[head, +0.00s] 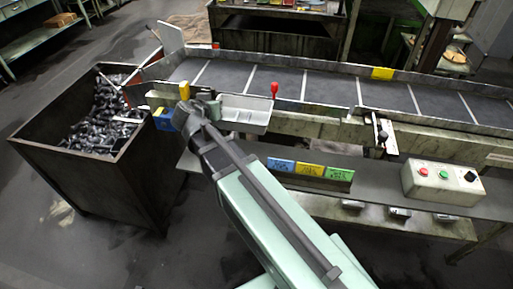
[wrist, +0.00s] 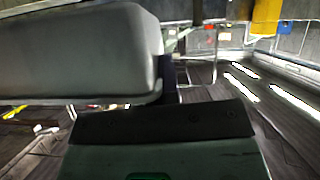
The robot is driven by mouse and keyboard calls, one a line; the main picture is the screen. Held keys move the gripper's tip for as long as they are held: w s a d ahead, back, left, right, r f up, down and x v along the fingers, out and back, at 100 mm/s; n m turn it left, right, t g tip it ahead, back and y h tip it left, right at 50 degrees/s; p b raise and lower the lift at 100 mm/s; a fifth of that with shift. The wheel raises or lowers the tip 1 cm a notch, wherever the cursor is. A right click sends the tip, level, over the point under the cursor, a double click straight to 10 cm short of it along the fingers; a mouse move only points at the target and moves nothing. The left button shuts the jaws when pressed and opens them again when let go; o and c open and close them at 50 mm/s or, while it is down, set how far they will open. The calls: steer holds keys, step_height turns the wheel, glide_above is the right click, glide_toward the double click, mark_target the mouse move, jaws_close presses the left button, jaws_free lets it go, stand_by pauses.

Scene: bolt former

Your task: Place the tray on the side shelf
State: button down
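A small light-grey metal tray (head: 243,110) shows in the head view at the near side of the conveyor, with a red knob (head: 274,89) by its right end. My gripper (head: 178,110) is beside its left end, partly hidden by my own wrist. Whether it touches the tray, and whether its fingers are open, I cannot tell. A dark side shelf (head: 378,183) runs below the conveyor. In the wrist view a large grey rounded body and a dark plate fill much of the picture; I see no fingertips there.
A rusty bin (head: 75,165) full of bolts (head: 102,120) stands at left.

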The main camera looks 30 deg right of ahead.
step_height(320, 180, down, 19)
steer(key=b, duration=1.8)
steer(key=shift+f, duration=0.2)
steer(key=shift+r+p, duration=0.3)
steer(key=shift+p, duration=0.05)
steer(key=shift+f, duration=0.25)
steer(key=c, duration=1.4)
jaws_free()
steer(key=shift+r, duration=0.1)
steer(key=shift+o, duration=0.2)
